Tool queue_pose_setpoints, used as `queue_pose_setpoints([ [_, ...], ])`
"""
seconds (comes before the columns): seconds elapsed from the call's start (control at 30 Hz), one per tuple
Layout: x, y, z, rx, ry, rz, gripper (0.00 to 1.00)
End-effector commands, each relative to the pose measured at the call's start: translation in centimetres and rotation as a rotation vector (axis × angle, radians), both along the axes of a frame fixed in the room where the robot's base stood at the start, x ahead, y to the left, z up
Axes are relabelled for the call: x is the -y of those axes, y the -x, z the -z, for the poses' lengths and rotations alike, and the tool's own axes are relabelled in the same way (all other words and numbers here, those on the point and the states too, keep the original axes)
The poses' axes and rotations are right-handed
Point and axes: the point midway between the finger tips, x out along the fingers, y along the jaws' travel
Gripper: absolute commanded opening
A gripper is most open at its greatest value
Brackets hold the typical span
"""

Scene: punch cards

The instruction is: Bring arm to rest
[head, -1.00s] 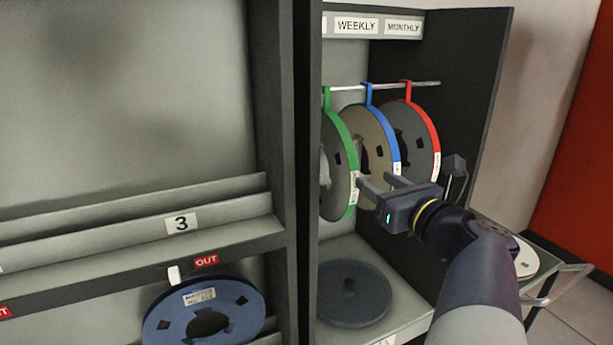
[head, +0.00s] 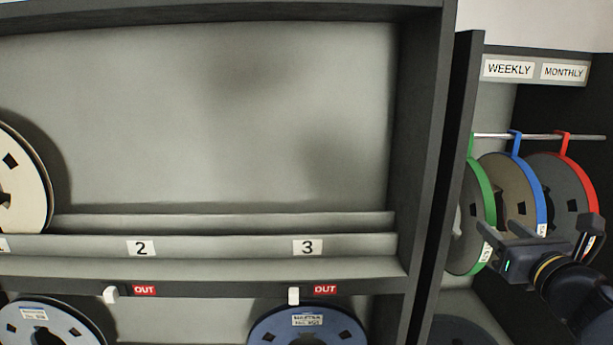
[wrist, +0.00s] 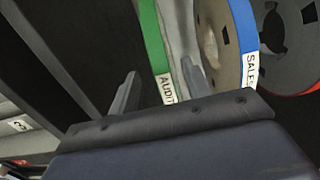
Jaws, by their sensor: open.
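The blue-rimmed reel (head: 520,180) and red-rimmed reel (head: 565,185) hang behind, partly covered by my gripper and arm.
The reels hang from a metal rod (head: 490,135) under WEEKLY and MONTHLY signs. A dark cabinet upright (head: 459,130) stands left of them.

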Motion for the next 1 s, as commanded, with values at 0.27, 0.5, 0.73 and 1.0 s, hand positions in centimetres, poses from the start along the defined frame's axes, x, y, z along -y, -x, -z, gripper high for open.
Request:
queue_pose_setpoints([
  [0.27, -0.3, -4.9, 0.0, -0.002, -0.003, -0.004, 0.46],
  [0.5, -0.2, -5.3, -1.2, -0.001, 0.0, 0.001, 0.46],
  [0.73, -0.2, -5.2, -1.3, -0.001, 0.0, 0.001, 0.46],
  [1.0, -0.2, -5.2, -1.1, -0.001, 0.0, 0.0, 0.46],
])
